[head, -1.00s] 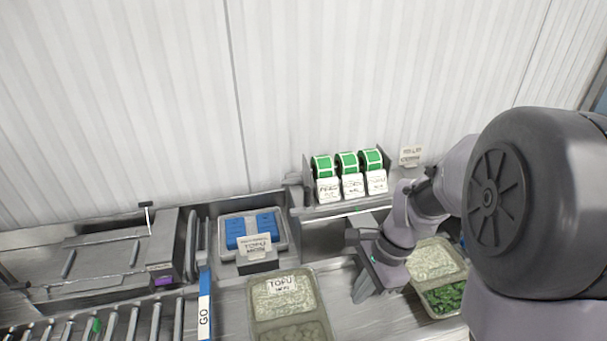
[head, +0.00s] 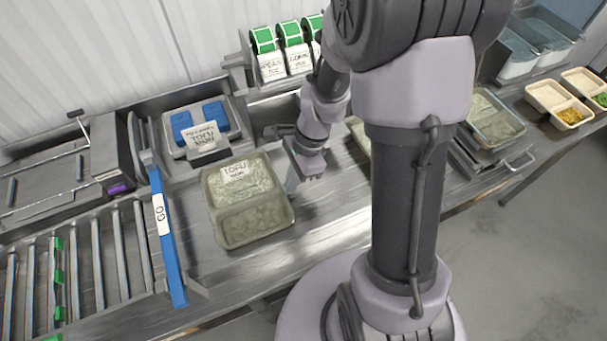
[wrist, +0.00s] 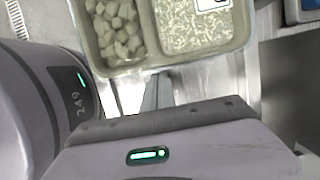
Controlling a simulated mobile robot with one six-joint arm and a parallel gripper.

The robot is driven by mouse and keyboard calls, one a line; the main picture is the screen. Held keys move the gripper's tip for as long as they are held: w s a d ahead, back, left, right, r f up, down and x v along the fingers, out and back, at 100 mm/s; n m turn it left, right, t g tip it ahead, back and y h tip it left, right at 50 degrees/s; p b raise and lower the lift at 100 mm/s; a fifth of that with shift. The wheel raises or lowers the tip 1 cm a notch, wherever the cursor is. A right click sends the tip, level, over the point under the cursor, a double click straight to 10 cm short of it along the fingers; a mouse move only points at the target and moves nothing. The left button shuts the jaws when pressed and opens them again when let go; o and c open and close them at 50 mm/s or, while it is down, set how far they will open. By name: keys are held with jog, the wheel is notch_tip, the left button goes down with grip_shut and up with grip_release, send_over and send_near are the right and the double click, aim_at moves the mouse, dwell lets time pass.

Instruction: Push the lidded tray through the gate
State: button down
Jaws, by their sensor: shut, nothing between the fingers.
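The lidded tray (head: 247,200) stands on the steel counter, with a clear lid and a label reading TOFU; rice and pale cubes show through the lid in the wrist view (wrist: 165,62). My gripper (head: 291,188) is shut and empty, low beside the tray's right side; I cannot tell whether it touches the tray. In the wrist view its fingers (wrist: 150,92) are partly hidden by my wrist. The gate appears to be the blue bar marked GO (head: 168,240), to the left of the tray, at the start of the rollers (head: 95,262).
A holder with blue blocks (head: 200,122) and a TOFU card stands behind the tray. Label rolls (head: 290,35) stand at the back. Another tray (head: 494,122) and food trays (head: 551,97) are at the right. Counter between tray and blue bar is clear.

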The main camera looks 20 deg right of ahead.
jog(key=shift+a, duration=0.25)
jog(key=a+p, duration=0.2)
jog(key=a, duration=2.1)
jog(key=shift+a, duration=0.4)
